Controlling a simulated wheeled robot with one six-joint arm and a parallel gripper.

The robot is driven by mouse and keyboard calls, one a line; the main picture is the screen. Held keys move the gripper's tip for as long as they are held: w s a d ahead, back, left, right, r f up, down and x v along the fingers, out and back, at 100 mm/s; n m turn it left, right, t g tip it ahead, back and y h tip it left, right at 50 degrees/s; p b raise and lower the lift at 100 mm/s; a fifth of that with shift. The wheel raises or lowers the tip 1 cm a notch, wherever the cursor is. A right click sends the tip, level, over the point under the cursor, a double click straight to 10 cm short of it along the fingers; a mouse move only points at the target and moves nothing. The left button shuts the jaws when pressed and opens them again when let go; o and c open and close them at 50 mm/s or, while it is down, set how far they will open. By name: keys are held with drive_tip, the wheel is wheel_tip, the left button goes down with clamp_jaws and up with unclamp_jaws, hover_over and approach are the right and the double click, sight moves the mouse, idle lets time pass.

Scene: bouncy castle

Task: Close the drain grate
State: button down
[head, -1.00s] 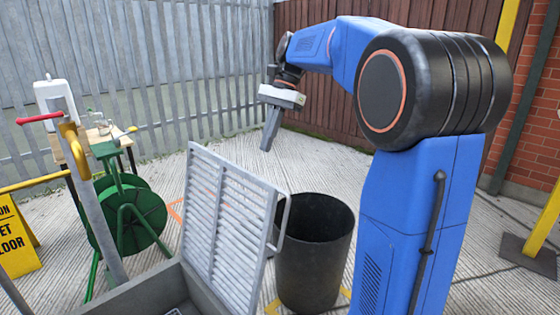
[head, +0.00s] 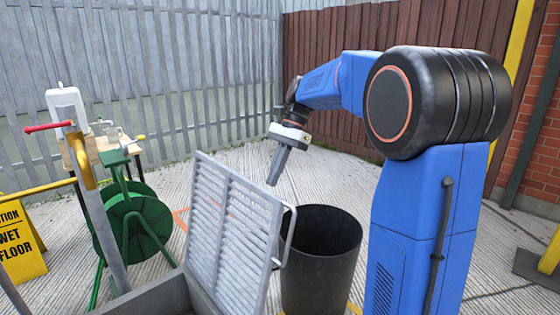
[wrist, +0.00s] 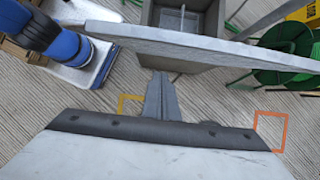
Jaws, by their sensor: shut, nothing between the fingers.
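The drain grate (head: 232,235) is a pale grey slatted panel standing tilted up, open, from the grey drain basin (head: 150,298). A loop handle (head: 288,238) sticks out from its right edge. In the wrist view the grate (wrist: 215,49) shows nearly edge-on as a long pale bar, with the basin (wrist: 205,23) beyond it. My gripper (head: 273,182) is shut and empty, pointing down behind the grate's upper right side. In the wrist view its fingers (wrist: 160,82) reach close to the grate's edge; I cannot tell whether they touch.
A black bin (head: 322,262) stands right of the grate.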

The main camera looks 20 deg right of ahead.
drive_tip(key=shift+s+a+r, duration=0.15)
drive_tip(key=shift+s+a, duration=0.05)
drive_tip(key=shift+a, duration=0.45)
drive_tip(key=shift+s+a+r, duration=0.2)
drive_tip(key=shift+a, duration=0.4)
drive_tip(key=shift+s+a+r, duration=0.15)
drive_tip(key=shift+s+a, duration=0.05)
drive_tip(key=shift+a, duration=0.45)
